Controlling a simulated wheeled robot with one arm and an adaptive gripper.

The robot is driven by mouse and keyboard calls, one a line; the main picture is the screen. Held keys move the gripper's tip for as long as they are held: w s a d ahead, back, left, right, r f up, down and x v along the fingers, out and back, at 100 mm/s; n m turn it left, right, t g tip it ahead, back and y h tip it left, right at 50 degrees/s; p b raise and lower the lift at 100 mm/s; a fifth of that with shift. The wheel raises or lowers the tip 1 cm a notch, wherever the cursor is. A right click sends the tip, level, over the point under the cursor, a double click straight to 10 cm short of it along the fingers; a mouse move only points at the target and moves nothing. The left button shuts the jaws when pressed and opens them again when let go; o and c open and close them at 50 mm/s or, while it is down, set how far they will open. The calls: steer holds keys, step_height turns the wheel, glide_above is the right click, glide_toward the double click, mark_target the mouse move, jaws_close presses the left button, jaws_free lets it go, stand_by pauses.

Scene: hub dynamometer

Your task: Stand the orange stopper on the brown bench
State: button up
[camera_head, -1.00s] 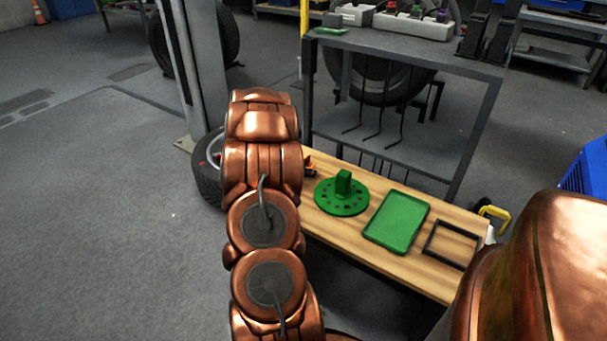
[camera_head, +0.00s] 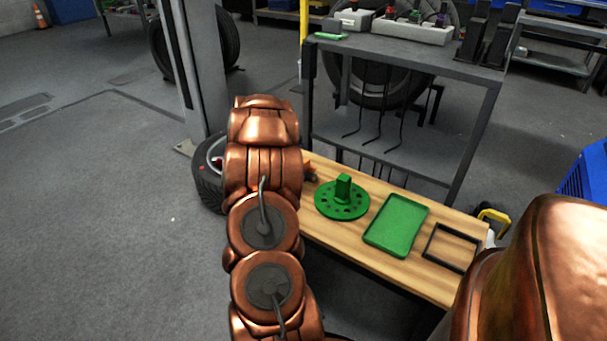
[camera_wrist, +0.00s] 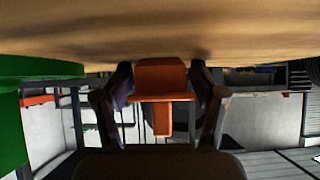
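The orange stopper (camera_wrist: 160,80) is centred between the two fingers of my gripper (camera_wrist: 160,92) in the wrist view, which shows the scene upside down. The fingers lie close against both its sides and appear shut on it. Its wide block faces the bench and its narrow stem points away from it. The brown bench (camera_wrist: 160,30) fills the top of that view; the block is at its surface, but I cannot tell whether they touch. In the head view, the brown bench (camera_head: 352,235) is at centre right; my arm hides the gripper and most of the stopper (camera_head: 309,170).
A green round plate with an upright block (camera_head: 342,198) stands on the bench right of the stopper. Farther right lie a green tray (camera_head: 397,224) and a black frame (camera_head: 450,247). A grey metal rack (camera_head: 400,45) stands behind the bench; a wheel (camera_head: 209,180) is to the left.

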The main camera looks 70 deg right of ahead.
steer(key=shift+o, duration=0.8)
steer(key=shift+s+a+f, duration=0.1)
steer(key=shift+a+f, duration=0.3)
steer(key=shift+f, duration=0.45)
steer(key=shift+o, duration=0.2)
steer(key=shift+a+f, duration=0.1)
steer(key=shift+a+y, duration=0.1)
steer(key=shift+y, duration=0.2)
steer(key=shift+w+r, duration=0.2)
steer(key=shift+r, duration=0.1)
steer(key=p+v, duration=0.1)
steer(key=v, duration=0.2)
steer(key=p+v, duration=0.1)
steer(key=v, duration=0.3)
steer(key=d+r+p+v, duration=0.1)
steer(key=v, duration=0.3)
steer(key=shift+s+a+r+p, duration=0.15)
steer(key=shift+r+p, duration=0.05)
steer(key=shift+p, duration=0.15)
steer(key=shift+a+r, duration=0.35)
steer(key=shift+a, duration=0.15)
